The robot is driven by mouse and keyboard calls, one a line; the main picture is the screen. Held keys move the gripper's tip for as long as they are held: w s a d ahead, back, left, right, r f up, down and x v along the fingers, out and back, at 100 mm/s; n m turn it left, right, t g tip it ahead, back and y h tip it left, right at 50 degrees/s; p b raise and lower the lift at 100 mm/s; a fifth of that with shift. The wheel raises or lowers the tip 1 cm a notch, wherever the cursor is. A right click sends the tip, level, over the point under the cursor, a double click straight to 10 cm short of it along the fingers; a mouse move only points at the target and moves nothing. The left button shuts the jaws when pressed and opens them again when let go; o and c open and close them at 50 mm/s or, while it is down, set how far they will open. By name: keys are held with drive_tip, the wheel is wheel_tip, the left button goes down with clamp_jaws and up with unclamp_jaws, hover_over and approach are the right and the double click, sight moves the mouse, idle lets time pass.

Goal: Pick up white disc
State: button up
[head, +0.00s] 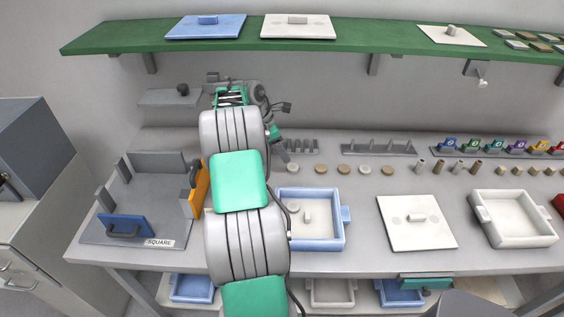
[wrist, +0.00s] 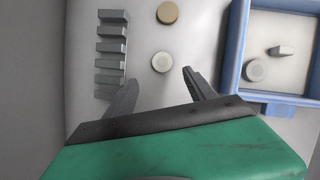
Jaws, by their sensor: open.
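A white disc (wrist: 161,62) lies flat on the table just beyond my fingertips in the wrist view. In the head view a white disc (head: 293,168) is at the left end of the row, close to my gripper (head: 283,152). My gripper (wrist: 155,88) is open and empty, its two fingers spread on either side of the near side of the disc. A tan disc (wrist: 167,13) lies beyond the white one. Another whitish disc (wrist: 256,70) sits inside the blue tray, beside a small block (wrist: 282,50).
The blue tray (wrist: 232,60) stands to the right in the wrist view, and a grey slotted rack (wrist: 111,55) to the left. Several more discs (head: 343,169) continue the row in the head view. A green shelf (head: 350,42) runs above the bench.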

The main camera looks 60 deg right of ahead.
sight(292, 167)
drive_tip(key=x, duration=0.5)
drive_tip(key=p+x, duration=0.1)
drive_tip(key=x, duration=0.2)
drive_tip(key=shift+s+a, duration=0.15)
drive_tip(key=shift+s, duration=0.15)
drive_tip(key=shift+c, duration=0.5)
clamp_jaws()
